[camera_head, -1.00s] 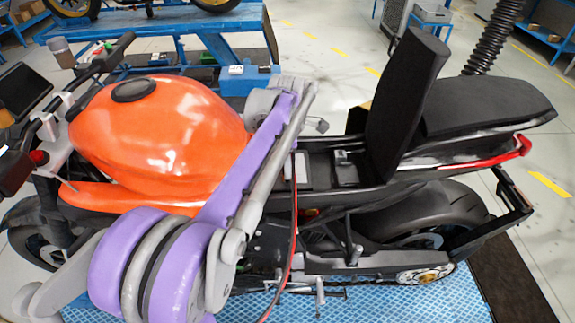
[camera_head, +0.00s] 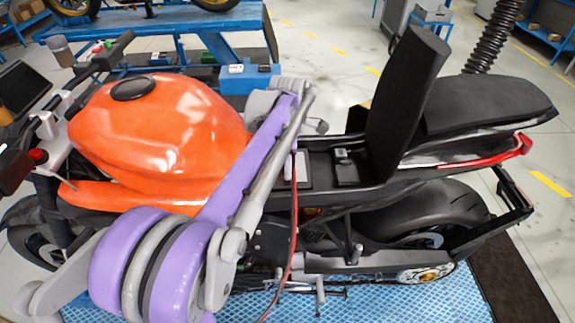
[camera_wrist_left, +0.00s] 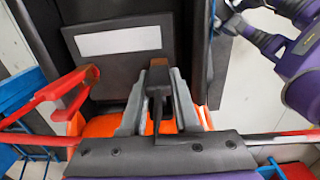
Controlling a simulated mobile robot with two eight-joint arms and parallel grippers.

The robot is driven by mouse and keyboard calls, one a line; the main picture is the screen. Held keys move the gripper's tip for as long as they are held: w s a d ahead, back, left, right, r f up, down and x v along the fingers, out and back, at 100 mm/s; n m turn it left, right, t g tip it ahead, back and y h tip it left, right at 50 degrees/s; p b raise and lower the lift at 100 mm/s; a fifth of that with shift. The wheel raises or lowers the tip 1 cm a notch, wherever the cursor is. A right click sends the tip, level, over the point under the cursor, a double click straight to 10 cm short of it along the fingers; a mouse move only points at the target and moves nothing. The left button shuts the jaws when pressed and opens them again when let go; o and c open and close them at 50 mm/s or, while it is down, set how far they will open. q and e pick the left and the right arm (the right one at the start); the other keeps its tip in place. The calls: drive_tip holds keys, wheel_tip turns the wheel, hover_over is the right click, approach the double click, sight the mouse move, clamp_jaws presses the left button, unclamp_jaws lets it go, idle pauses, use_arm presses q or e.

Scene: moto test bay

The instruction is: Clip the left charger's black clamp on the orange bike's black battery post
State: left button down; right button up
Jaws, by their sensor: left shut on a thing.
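The orange bike (camera_head: 160,135) stands across the head view with its seat tipped up. My left arm reaches over its middle, and the left gripper (camera_wrist_left: 158,100) is over the open bay under the seat. In the left wrist view its grey fingers are shut on the black clamp (camera_wrist_left: 158,78), whose tip looks brown. The clamp points at the dark battery (camera_wrist_left: 118,68) with a white label. Contact with the black post cannot be told. A red clamp (camera_wrist_left: 68,95) shows at the battery's left. My right gripper is not in view.
A red cable (camera_head: 294,215) hangs down the bike's near side. The raised seat (camera_head: 405,95) stands close to the right of the bay. A blue box (camera_head: 248,80) sits on blue furniture behind the bike. The blue platform (camera_head: 400,305) lies beneath.

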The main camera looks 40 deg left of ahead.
use_arm(q)
drive_tip(key=shift+f, duration=0.35)
drive_tip(key=c, duration=0.6)
unclamp_jaws()
drive_tip(key=shift+o, duration=0.2)
drive_tip(key=shift+r, duration=0.1)
wheel_tip(320, 180, up, 11)
drive_tip(key=shift+f+p, duration=0.1)
drive_tip(key=shift+p, duration=0.2)
drive_tip(key=s+d+f+m+t, duration=0.5)
drive_tip(key=s+d+f+m, duration=1.1)
drive_tip(key=m, duration=1)
wheel_tip(320, 180, down, 3)
drive_tip(key=shift+s+d+f+t, duration=0.15)
drive_tip(key=shift+d+t, duration=0.15)
drive_tip(key=shift+d, duration=0.3)
